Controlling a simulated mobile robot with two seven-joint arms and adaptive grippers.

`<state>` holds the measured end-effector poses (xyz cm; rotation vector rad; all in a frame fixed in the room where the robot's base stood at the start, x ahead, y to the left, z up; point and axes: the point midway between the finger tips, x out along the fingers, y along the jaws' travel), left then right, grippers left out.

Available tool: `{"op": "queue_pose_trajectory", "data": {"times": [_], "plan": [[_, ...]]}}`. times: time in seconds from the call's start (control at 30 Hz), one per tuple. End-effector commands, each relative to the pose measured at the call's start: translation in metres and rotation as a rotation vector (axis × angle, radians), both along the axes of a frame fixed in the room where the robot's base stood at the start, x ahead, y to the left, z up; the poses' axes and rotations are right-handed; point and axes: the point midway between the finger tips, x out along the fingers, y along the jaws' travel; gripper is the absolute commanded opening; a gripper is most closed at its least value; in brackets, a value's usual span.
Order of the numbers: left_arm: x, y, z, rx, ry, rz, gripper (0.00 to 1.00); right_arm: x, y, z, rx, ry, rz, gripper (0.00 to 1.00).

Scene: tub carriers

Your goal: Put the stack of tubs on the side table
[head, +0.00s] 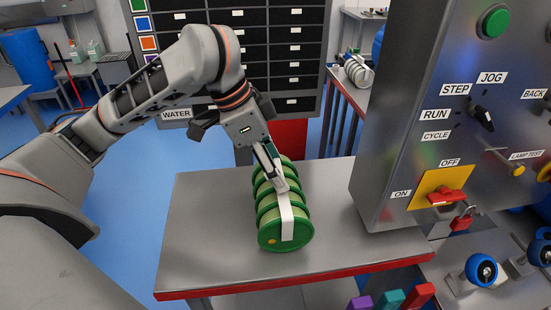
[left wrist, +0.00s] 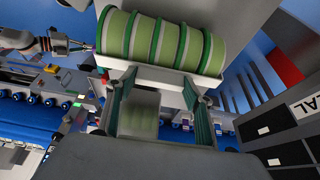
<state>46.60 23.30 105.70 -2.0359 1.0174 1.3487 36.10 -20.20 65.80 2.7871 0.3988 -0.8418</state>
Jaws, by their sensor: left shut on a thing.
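The stack of tubs (head: 285,234) is a row of green-rimmed, pale green tubs lying on its side in a white carrier with a strap. It is over the middle of a grey steel table (head: 205,235) with a red edge; I cannot tell for certain whether it touches the top. My left gripper (head: 272,165) is shut on the carrier's white bar (left wrist: 160,77), with the tubs (left wrist: 165,40) beyond it in the left wrist view. My right gripper (left wrist: 82,47) appears small at the left of that view; its jaw state is unclear.
A steel control cabinet (head: 412,120) with switches stands close on the table's right. Behind are a dark drawer cabinet (head: 270,45) and another red-edged table (head: 345,82) bearing pale rolls (head: 357,70). The table's left part is bare.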

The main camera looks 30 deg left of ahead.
Motion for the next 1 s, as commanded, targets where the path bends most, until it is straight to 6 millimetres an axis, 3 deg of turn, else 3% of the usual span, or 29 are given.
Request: {"op": "queue_pose_trajectory", "data": {"times": [0.43,0.47,0.5,0.87,1.0], "plan": [[0.001,0.000,-0.002,-0.003,-0.006,0.002,0.00,0.003,0.000,0.005,0.002,-0.009,-0.001,0.00],[0.000,0.000,-0.004,0.000,-0.001,0.001,0.59,0.003,0.000,0.005,0.002,-0.009,-0.001,0.00],[0.000,0.000,-0.004,0.000,-0.001,0.000,0.68,0.003,0.000,0.005,0.002,-0.009,-0.001,0.00],[0.000,0.000,-0.004,0.000,-0.002,0.001,0.68,0.001,0.000,0.001,0.001,-0.005,0.000,0.00],[-0.002,0.004,0.010,0.002,-0.006,0.002,0.68,0.001,0.000,0.004,0.000,-0.002,-0.001,0.00]]}}
